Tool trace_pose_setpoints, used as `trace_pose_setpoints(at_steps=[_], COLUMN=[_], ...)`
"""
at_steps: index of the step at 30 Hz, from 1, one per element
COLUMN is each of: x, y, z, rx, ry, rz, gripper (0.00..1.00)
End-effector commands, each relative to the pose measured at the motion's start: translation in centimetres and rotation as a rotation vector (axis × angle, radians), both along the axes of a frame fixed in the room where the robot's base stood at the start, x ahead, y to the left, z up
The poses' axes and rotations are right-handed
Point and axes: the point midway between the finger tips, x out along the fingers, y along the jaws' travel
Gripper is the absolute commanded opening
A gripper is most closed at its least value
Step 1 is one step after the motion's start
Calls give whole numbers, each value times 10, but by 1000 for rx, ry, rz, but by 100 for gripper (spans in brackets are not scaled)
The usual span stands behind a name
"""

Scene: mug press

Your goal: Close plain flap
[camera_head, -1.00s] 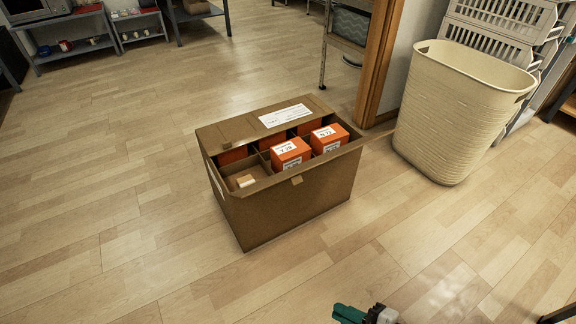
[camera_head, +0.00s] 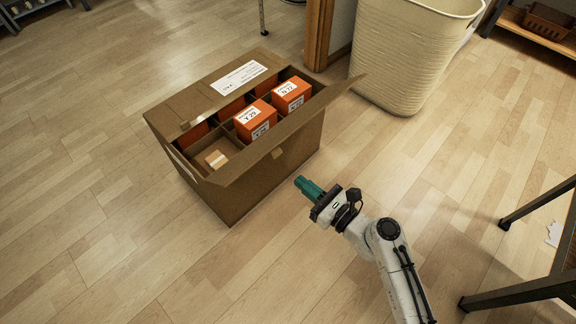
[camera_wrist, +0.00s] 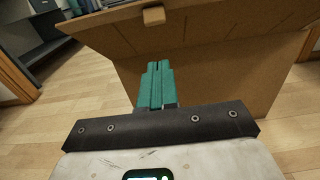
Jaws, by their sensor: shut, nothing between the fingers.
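A brown cardboard box (camera_head: 263,178) stands on the wooden floor, holding orange boxes in a divided inside. Its far flap (camera_head: 210,89), with a white label, lies folded over the back half. The near flap (camera_head: 290,130), plain apart from a small tab (camera_head: 278,153), stands open, slanting outward along the near edge. In the wrist view this flap (camera_wrist: 215,32) spans the top, with its tab (camera_wrist: 153,15) near the middle. My gripper (camera_head: 300,181), with teal fingers, is shut and empty. It is low, in front of the box's near right side, apparently not touching it.
A cream basket (camera_head: 405,60) stands behind right. A dark metal-legged table (camera_head: 535,290) is at the right. The floor left of the box is clear.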

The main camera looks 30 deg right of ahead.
Motion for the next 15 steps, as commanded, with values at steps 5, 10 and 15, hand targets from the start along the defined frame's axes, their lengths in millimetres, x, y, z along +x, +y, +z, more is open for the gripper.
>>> trace_pose_setpoints(at_steps=[5, 10, 15], x=[32, 46, 53], y=[12, 16, 18], z=[3, 21, 28], rx=[-2, -3, -2], ry=[-4, -2, -2], rz=[4, 2, 2], gripper=[0, 0, 0])
